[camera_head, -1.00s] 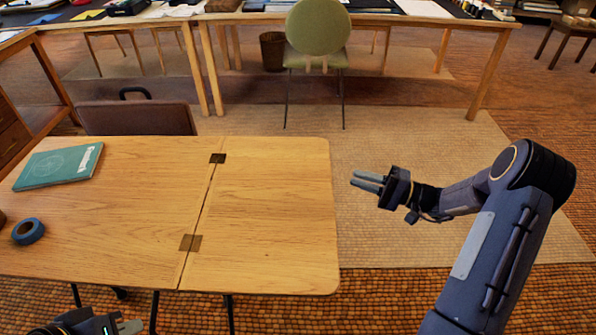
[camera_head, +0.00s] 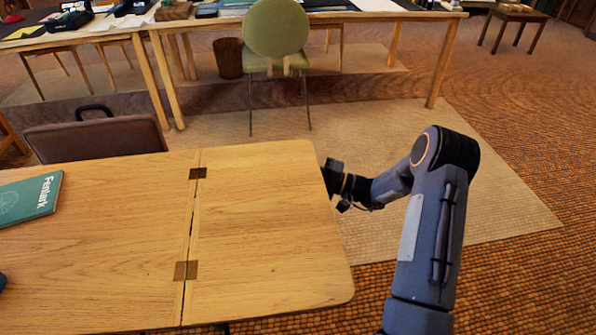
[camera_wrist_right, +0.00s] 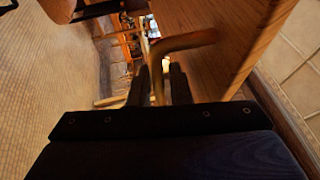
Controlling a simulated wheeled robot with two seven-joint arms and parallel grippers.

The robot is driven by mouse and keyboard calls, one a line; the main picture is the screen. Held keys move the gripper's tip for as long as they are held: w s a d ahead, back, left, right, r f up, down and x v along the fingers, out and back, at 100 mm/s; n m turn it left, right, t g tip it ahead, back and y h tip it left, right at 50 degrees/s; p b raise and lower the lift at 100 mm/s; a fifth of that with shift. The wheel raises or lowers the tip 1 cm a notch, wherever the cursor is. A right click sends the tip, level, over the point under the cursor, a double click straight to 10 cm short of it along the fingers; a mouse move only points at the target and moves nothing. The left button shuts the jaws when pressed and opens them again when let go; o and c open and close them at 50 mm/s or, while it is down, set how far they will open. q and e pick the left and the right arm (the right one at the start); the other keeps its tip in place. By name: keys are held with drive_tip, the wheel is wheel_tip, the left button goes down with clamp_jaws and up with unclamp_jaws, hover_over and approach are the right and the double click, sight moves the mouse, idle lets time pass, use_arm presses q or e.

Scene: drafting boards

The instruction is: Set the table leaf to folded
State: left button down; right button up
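The wooden table leaf (camera_head: 265,225) is the right-hand part of the table in the head view. It lies level with the fixed top (camera_head: 110,240), joined by two dark hinges (camera_head: 198,173) along the seam. My right gripper (camera_wrist_right: 158,85) is at the leaf's right edge; its fingers are hidden below the leaf in the head view. In the right wrist view the fingers are apart, under the leaf's underside (camera_wrist_right: 225,35), with a bent brass bar (camera_wrist_right: 188,40) showing between and beyond them. Contact with the bar cannot be told. My left gripper is out of view.
A teal book (camera_head: 30,199) lies on the fixed top. A brown chair (camera_head: 95,138) stands behind the table. A green chair (camera_head: 277,35) and a long desk (camera_head: 370,17) are farther back. The rug (camera_head: 480,190) right of the table is clear.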

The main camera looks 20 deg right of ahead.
drive_tip(key=shift+w+a, duration=0.2)
drive_tip(key=shift+a, duration=0.1)
clamp_jaws()
drive_tip(key=shift+r, duration=0.2)
